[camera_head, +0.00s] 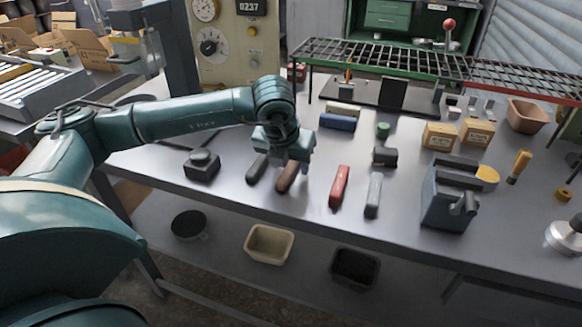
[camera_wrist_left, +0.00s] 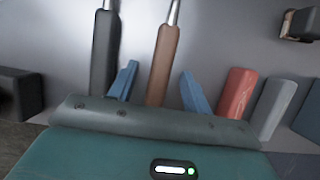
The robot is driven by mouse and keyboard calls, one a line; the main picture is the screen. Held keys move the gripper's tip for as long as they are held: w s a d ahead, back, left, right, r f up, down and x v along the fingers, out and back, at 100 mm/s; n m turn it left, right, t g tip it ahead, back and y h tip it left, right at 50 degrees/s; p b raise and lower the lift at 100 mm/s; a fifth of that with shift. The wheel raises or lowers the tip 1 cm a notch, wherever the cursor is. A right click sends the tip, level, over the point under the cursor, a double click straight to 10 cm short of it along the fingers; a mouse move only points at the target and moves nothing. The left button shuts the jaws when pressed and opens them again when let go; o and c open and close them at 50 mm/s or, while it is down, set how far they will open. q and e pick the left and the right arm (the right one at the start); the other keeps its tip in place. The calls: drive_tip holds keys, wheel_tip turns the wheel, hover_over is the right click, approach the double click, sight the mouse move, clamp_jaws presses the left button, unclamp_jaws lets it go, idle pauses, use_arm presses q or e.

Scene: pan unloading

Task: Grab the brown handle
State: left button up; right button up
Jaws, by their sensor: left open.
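The brown handle (camera_head: 287,177) lies on the grey workbench, pointing away from its front edge. In the left wrist view the brown handle (camera_wrist_left: 162,65) has a metal shaft at its far end. My left gripper (camera_head: 283,160) is over the brown handle and hides part of it in the head view. In the left wrist view my left gripper (camera_wrist_left: 160,88) is open, with one blue finger on each side of the brown handle. The left finger is between the brown handle and a black handle (camera_wrist_left: 105,55). I cannot tell how high the fingers are. My right gripper is not in view.
A red handle (camera_head: 339,186) and a grey handle (camera_head: 373,194) lie to the right. A black block (camera_head: 202,166) stands to the left. A grey vise-like block (camera_head: 447,196) stands farther right. A wire rack (camera_head: 400,60) spans the back. The bench front edge is close.

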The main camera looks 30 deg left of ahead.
use_arm(q)
drive_tip(key=shift+w+f, duration=0.1)
drive_tip(key=shift+f, duration=0.1)
clamp_jaws()
idle(0.4)
drive_tip(key=shift+r, duration=0.1)
